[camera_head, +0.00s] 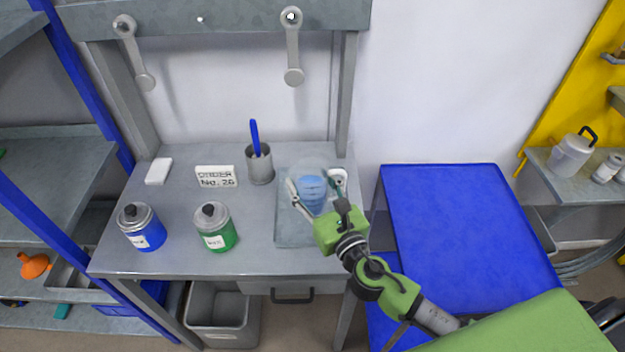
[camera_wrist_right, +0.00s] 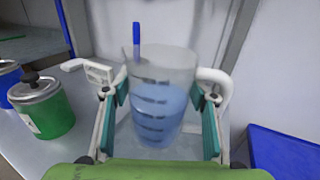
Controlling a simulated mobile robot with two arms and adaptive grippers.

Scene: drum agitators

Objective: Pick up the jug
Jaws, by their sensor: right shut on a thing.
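The jug (camera_head: 312,192) is a clear measuring jug with blue liquid and dark marks. It stands upright over a grey-blue tray (camera_head: 290,234) at the right side of the grey bench; I cannot tell if it touches the tray. My right gripper (camera_head: 318,190) is shut on the jug, with one finger on each side. In the right wrist view the jug (camera_wrist_right: 158,100) sits between the teal finger pads of the right gripper (camera_wrist_right: 160,118), and its white handle shows at the right. My left gripper is not in view.
A blue can (camera_head: 142,232) and a green can (camera_head: 215,232) stand on the bench left of the tray. A grey cup (camera_head: 260,168) with a blue pen is behind the jug. An order sign (camera_head: 216,177) stands at the back. A blue table (camera_head: 455,225) is at the right.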

